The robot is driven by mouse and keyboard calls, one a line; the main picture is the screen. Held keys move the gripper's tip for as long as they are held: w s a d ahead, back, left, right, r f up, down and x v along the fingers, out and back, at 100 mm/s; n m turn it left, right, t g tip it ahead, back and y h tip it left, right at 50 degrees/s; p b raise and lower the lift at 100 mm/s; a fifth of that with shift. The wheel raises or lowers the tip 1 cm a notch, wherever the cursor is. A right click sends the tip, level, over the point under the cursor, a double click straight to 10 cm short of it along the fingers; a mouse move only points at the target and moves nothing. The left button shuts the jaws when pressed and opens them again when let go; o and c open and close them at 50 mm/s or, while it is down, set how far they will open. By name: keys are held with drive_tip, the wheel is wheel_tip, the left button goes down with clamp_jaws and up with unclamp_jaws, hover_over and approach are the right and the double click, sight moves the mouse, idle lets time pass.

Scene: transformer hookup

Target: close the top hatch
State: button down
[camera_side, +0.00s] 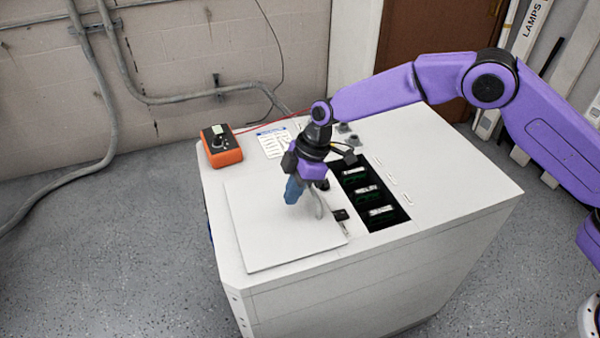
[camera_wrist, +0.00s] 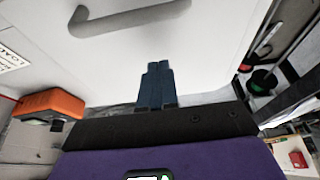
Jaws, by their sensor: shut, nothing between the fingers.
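The top hatch (camera_side: 268,232) is a flat white panel on the left part of the cabinet top, beside a dark opening (camera_side: 368,192) that it leaves uncovered. Its curved grey handle (camera_side: 319,203) is near its right edge; the handle also crosses the top of the wrist view (camera_wrist: 130,17). My gripper (camera_side: 293,192) has blue fingers, shut and empty, pointing down over the panel just left of the handle. The fingers (camera_wrist: 155,75) also show in the wrist view, apart from the handle. Whether the fingertips touch the panel I cannot tell.
Green terminal blocks with pale tops (camera_side: 368,189) sit inside the opening. A small black latch-like part (camera_side: 341,214) is at the panel's right edge. An orange meter (camera_side: 221,147) and a printed sheet (camera_side: 273,140) are at the cabinet's back left. A red cable runs behind.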

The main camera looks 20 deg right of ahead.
sight(310, 208)
drive_tip(key=shift+d+f, duration=0.2)
drive_tip(key=shift+d, duration=1.75)
